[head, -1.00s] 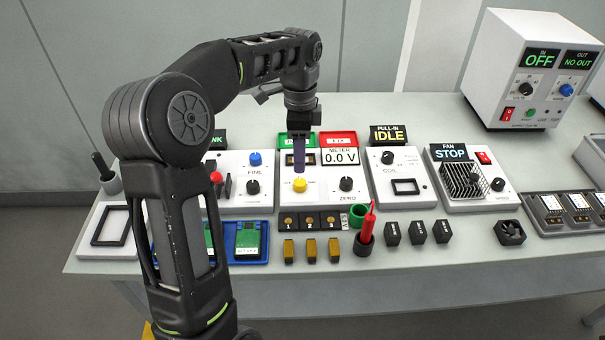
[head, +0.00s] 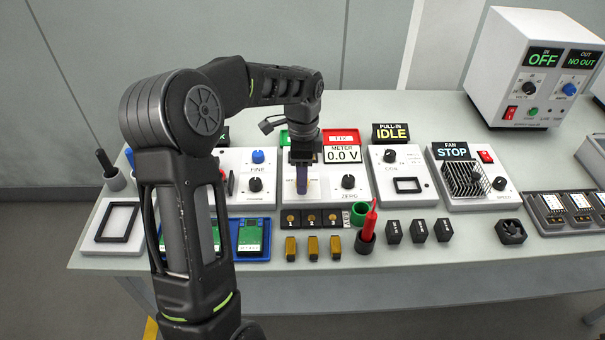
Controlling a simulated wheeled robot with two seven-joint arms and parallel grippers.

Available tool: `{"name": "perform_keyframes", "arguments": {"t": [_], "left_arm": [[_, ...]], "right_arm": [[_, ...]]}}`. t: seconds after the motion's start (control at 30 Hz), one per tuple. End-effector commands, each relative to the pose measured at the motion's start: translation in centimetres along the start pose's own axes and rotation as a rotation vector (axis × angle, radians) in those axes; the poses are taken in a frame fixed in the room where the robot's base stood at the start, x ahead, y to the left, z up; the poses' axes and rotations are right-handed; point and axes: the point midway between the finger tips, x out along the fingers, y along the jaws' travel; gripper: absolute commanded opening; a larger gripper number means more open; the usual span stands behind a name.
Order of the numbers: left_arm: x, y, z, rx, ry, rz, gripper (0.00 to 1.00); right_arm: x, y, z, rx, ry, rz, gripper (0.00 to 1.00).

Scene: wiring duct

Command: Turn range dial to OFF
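My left gripper (head: 302,190) points down in front of the panel's left part, at the spot of the yellow dial. The dial is almost wholly hidden behind the fingers, so its pointer and its marks cannot be read. The fingers overlap in this view, so I cannot tell whether they are open, shut or touching the dial. My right gripper is not in view.
Left of the meter is a panel with a blue FINE knob (head: 257,157). Right of it are the coil panel (head: 403,178) and the fan panel (head: 468,178). In front stand a red probe (head: 368,225) and several small blocks. My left arm covers the left side.

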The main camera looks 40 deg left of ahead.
Motion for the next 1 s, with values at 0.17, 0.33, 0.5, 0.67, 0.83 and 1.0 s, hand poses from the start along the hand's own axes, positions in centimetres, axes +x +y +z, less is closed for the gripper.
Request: {"name": "perform_keyframes", "arguments": {"t": [0.17, 0.33, 0.5, 0.67, 0.83, 1.0], "left_arm": [[-0.04, -0.01, -0.01, 0.000, 0.000, -0.001, 0.36], [-0.05, -0.02, -0.01, 0.000, 0.000, -0.001, 0.22], [-0.07, -0.02, -0.01, 0.000, 0.000, -0.001, 0.08], [-0.07, -0.02, -0.01, 0.000, 0.000, -0.001, 0.00], [-0.08, -0.03, -0.01, -0.001, 0.000, -0.001, 0.00], [-0.08, -0.03, -0.03, -0.017, 0.001, -0.001, 0.00]], "right_arm": [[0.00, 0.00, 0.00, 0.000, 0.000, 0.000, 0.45], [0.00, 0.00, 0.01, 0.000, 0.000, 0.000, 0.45], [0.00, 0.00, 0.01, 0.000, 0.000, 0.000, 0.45], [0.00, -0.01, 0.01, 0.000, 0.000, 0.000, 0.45], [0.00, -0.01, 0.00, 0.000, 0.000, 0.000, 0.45], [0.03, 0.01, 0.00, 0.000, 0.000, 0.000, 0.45]]}}
